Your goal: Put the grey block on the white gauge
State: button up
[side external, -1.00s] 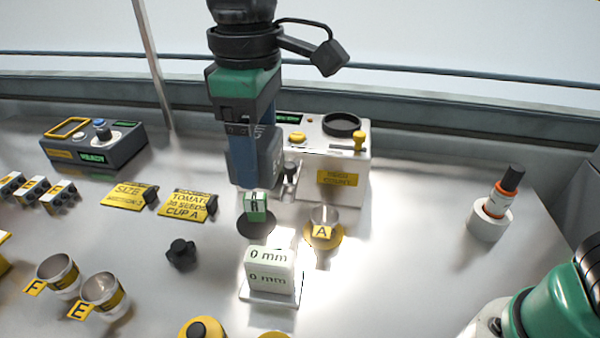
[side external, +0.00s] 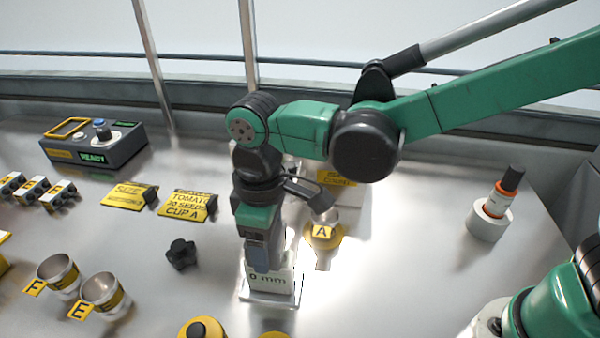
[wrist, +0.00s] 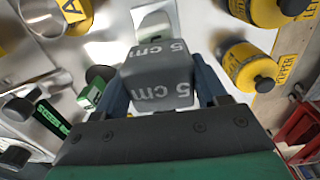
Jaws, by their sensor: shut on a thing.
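The grey block (wrist: 157,75), marked "5 cm", is between the two blue fingers of my gripper (wrist: 158,92) in the wrist view. My gripper (side external: 262,258) is shut on it and points down at the white gauge (side external: 270,281) in the side view. The gauge is a small white box reading "0 mm" on a flat plate. My gripper covers its upper part. A pale surface shows just beyond the block in the wrist view. I cannot tell whether the block touches the gauge.
Cup A (side external: 323,232) stands close to the right of the gauge. A black knob (side external: 181,254) is to its left, with cups F (side external: 58,272) and E (side external: 104,292) farther left. A yellow-topped jar (side external: 201,329) is in front.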

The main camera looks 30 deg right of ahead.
jog(key=o, duration=1.4)
jog(key=shift+f, duration=0.1)
notch_tip(320, 180, up, 11)
jog(key=shift+r, duration=0.15)
jog(key=d+f+m+t, duration=0.2)
jog(key=d+m, duration=0.1)
jog(key=d, duration=0.3)
jog(key=s+d+f+m+t, duration=0.1)
jog(key=d+f+m+t, duration=0.1)
jog(key=d, duration=0.5)
jog(key=s+d+f+m+t, duration=0.1)
jog(key=d+f+m+t, duration=0.1)
jog(key=d, duration=0.4)
jog(key=shift+s+d+m+t, duration=0.25)
jog(key=shift+d+m+t, duration=0.25)
jog(key=shift+m, duration=0.5)
jog(key=shift+a, duration=0.15)
